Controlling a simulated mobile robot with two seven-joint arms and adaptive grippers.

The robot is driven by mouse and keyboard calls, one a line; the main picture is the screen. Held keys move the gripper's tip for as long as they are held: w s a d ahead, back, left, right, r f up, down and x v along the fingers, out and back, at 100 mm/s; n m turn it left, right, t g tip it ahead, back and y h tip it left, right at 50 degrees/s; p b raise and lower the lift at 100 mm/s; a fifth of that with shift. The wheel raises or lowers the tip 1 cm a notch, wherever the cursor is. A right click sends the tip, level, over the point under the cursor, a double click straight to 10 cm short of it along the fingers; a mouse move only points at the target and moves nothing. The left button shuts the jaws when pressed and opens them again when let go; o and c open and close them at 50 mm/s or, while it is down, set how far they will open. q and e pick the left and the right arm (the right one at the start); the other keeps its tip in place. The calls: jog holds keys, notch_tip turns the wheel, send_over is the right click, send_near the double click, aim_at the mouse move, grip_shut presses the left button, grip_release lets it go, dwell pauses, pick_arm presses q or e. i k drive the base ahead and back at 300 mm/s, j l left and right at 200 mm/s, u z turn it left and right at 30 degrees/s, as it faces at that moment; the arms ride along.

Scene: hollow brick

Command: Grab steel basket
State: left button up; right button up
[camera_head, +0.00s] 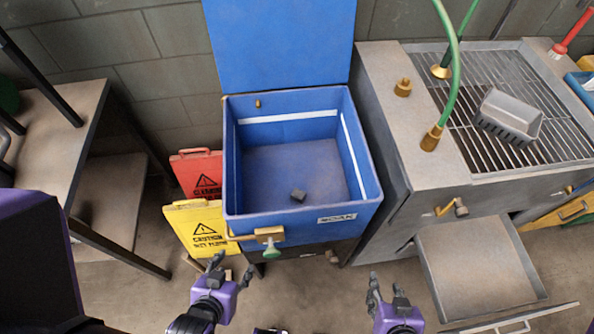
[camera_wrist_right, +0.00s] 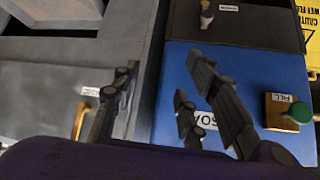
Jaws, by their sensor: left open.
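A grey steel basket (camera_head: 508,117) with a slotted lower edge sits on the wire rack at the upper right of the head view. It does not show in the right wrist view. My left gripper (camera_head: 232,271) is open and empty, low in front of the blue tub. My right gripper (camera_head: 387,284) is open and empty, low and to the right of the tub, well short of the basket. In the right wrist view its fingers (camera_wrist_right: 158,80) are spread with nothing between them.
A steel counter (camera_head: 400,130) carries the wire rack (camera_head: 480,150) and green hoses (camera_head: 452,75). A drawer (camera_head: 480,275) stands open below. Yellow (camera_head: 185,225) and red (camera_head: 190,170) floor signs stand left of the tub.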

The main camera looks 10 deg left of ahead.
aim_at(517, 124)
jog(key=k+z, duration=0.25)
jog(key=l+z, duration=0.3)
jog(key=z, duration=0.15)
jog(key=l+z, duration=0.3)
jog(key=z, duration=0.15)
